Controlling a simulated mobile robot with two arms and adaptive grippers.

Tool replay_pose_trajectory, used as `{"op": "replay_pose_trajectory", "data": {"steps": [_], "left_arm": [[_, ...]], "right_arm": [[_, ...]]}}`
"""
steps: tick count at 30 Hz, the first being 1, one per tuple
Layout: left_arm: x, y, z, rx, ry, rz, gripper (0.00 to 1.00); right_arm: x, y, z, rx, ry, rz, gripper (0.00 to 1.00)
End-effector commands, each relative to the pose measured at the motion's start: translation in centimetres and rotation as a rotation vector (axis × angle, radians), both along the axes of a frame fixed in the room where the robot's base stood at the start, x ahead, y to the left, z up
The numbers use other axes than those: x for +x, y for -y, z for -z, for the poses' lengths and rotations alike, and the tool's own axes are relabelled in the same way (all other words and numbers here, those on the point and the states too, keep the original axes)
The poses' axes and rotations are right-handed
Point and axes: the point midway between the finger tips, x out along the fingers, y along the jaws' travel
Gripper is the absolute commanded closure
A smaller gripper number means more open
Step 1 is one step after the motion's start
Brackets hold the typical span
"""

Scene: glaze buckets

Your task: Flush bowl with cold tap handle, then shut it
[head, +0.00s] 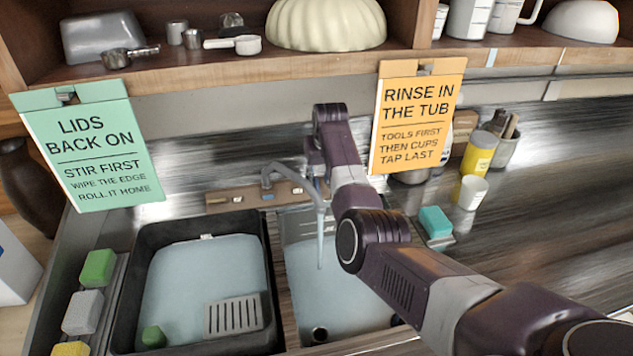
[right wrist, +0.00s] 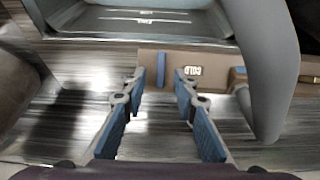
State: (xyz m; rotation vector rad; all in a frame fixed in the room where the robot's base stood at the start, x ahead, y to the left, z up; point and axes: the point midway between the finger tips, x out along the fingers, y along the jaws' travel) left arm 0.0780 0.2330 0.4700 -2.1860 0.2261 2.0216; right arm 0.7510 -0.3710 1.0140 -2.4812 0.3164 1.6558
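The sink bowl (head: 335,285) is the pale blue basin right of the black tub. A grey spout (head: 292,178) reaches over it, with a pale streak like running water below its tip. The brown tap base (head: 225,200) stands behind the basins. In the right wrist view a blue upright handle (right wrist: 161,68) stands beside a COLD label (right wrist: 194,72). My right gripper (right wrist: 158,80) is open there, its blue-padded fingers spread either side of the handle's line; contact cannot be told. In the head view my right gripper (head: 317,182) is over the tap base's right end. My left gripper is not in view.
A black tub (head: 127,300) of pale liquid stands left, with a slotted grey piece (head: 234,317) and a green block. Sponges (head: 98,267) lie further left. A teal block (head: 436,222) and cup (head: 471,192) stand right. Two signs hang below the shelf. The spout (right wrist: 270,70) is close beside my right gripper.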

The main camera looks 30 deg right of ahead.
Motion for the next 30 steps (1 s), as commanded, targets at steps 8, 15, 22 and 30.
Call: {"op": "replay_pose_trajectory", "data": {"steps": [8,15,22,30], "left_arm": [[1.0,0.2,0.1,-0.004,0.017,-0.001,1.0],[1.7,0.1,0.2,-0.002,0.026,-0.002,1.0],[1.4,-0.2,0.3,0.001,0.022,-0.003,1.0],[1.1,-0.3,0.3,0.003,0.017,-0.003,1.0]], "right_arm": [[1.1,0.4,2.8,-0.001,-0.001,0.0,0.73],[1.5,0.4,3.8,-0.001,0.0,0.0,0.73],[1.6,0.4,3.9,-0.001,0.002,0.0,0.73],[1.5,0.4,3.9,0.0,0.001,0.0,0.93]]}}
